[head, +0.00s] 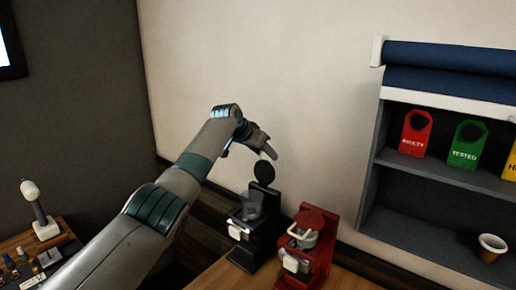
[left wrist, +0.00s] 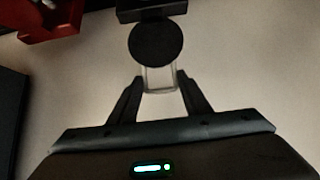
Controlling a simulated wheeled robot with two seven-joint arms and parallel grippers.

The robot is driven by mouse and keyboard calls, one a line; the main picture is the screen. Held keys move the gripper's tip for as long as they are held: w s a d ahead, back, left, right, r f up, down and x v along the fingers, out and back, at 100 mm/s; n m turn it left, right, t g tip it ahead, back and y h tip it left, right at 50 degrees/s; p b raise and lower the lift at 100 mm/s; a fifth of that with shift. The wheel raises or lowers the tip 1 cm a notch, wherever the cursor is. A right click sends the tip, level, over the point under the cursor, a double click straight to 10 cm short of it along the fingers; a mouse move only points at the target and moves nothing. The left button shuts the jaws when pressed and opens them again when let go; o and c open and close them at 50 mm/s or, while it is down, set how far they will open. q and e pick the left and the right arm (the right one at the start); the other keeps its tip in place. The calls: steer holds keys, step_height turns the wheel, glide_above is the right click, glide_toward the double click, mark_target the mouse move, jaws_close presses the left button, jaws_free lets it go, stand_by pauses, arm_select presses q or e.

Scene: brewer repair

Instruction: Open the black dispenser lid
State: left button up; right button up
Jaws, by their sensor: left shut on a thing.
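The black dispenser (head: 250,228) stands on the wooden counter, with a clear container in its upper part. Its round black lid (head: 264,173) stands raised, roughly upright, above the back of the dispenser. My left gripper (head: 267,153) is just above the lid, shut on the lid's pale handle. In the left wrist view the black lid (left wrist: 157,44) is a dark disc, and the clear, loop-like handle (left wrist: 160,79) lies between the fingertips of my left gripper (left wrist: 160,75). My right gripper is in neither view.
A red dispenser (head: 318,245) with its red lid down stands close to the right of the black one. A wall shelf (head: 415,165) with coloured tags and a cup (head: 492,247) is further right. The wall is close behind.

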arm_select(q)
steer(key=shift+w+d+r, duration=0.35)
steer(key=shift+w+r, duration=0.05)
steer(key=shift+r, duration=0.15)
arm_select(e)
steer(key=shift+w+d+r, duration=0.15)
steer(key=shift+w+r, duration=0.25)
arm_select(q)
steer(key=shift+p, duration=0.3)
steer(key=shift+y, duration=0.3)
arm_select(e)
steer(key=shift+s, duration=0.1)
arm_select(q)
steer(key=o, duration=1.3)
steer(key=shift+d+f, duration=0.15)
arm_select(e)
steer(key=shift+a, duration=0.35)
arm_select(q)
steer(key=shift+f, duration=0.15)
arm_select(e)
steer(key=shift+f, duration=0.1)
arm_select(q)
steer(key=shift+s, duration=0.1)
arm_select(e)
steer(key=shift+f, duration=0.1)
